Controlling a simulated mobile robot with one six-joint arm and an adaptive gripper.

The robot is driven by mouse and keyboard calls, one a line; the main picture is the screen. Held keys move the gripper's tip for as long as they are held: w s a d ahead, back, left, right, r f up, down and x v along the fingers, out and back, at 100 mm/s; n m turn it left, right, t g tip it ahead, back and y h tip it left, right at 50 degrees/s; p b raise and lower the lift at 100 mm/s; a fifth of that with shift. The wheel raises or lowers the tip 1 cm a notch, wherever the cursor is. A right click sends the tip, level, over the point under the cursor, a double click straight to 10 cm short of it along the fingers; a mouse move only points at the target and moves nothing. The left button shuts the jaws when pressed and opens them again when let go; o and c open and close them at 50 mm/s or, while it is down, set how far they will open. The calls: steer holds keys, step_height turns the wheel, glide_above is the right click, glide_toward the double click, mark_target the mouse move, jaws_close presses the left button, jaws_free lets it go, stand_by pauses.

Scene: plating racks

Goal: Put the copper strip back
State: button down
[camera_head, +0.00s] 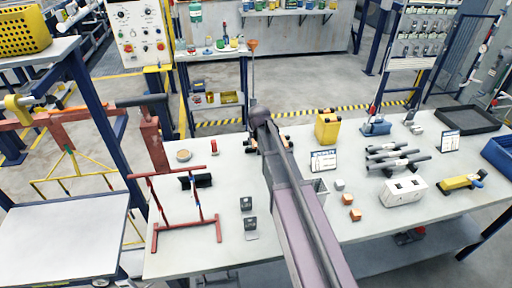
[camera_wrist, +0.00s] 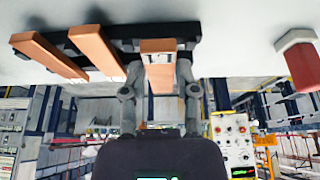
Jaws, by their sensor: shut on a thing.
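In the wrist view, my gripper (camera_wrist: 157,82) is shut on a copper strip (camera_wrist: 158,60), with one grey finger on each side. The far end of the held strip meets a black rack (camera_wrist: 125,43) in the picture; I cannot tell whether it is seated in a slot or in front of it. Two other copper strips, one at the left (camera_wrist: 45,54) and one nearer the middle (camera_wrist: 96,50), stand in the same rack. In the head view, my arm hides the gripper and most of the rack; small orange ends (camera_head: 286,139) show beside the arm.
A red-topped piece (camera_wrist: 297,62) stands to the side in the wrist view. In the head view, a red frame (camera_head: 187,228) stands left on the table (camera_head: 180,262). Small copper blocks (camera_head: 355,215), a yellow canister (camera_head: 327,127) and a white sign (camera_head: 323,160) stand right of my arm.

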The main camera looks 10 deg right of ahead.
steer(key=shift+f+b, duration=0.5)
steer(key=shift+f, duration=0.3)
steer(key=shift+f, duration=0.15)
steer(key=shift+c, duration=1.8)
jaws_free()
steer(key=p+v, duration=1.1)
steer(key=v, duration=0.1)
steer(key=shift+r, duration=0.25)
steer(key=s+f+g, duration=0.1)
steer(key=s+g, duration=0.3)
steer(key=s, duration=1.7)
steer(key=shift+s+d+f+g, duration=0.2)
steer(key=shift+s+g, duration=0.1)
steer(key=shift+s, duration=0.1)
